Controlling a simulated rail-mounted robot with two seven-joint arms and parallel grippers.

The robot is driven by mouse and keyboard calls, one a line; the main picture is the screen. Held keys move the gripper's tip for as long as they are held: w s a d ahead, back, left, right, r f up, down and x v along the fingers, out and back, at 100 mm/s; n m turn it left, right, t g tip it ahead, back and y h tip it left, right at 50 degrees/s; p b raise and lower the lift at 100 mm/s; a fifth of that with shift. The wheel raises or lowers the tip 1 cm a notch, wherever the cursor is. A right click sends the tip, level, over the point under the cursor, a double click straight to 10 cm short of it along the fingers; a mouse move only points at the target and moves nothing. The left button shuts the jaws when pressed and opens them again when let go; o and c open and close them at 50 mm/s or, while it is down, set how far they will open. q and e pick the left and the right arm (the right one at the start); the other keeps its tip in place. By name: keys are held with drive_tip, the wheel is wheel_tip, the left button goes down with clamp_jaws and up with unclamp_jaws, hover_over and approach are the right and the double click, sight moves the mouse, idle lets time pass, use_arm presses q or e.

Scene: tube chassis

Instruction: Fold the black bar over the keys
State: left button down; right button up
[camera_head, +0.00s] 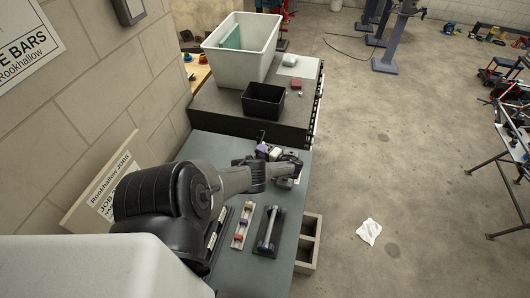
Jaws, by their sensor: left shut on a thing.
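My left gripper (290,170) is at the far end of the grey-green table, at the end of my dark arm. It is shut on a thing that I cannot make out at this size. White and purple parts (268,150) lie right beside it, partly hidden by the wrist. I cannot tell the black bar and the keys apart from the dark parts around the gripper. My right gripper is not in view.
The table (288,215) has bare room at its near right. An open wooden box (308,243) adjoins its right edge. Beyond stands a dark cabinet (225,110) with a white bin (240,48) and a black box (264,101). A job board (110,190) leans on the left wall.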

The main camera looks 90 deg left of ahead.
use_arm(q)
drive_tip(key=shift+a+r, duration=0.1)
drive_tip(key=shift+r, duration=0.15)
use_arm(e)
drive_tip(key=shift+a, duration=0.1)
use_arm(q)
drive_tip(key=c, duration=0.9)
unclamp_jaws()
drive_tip(key=shift+w, duration=0.15)
drive_tip(key=shift+f, duration=0.1)
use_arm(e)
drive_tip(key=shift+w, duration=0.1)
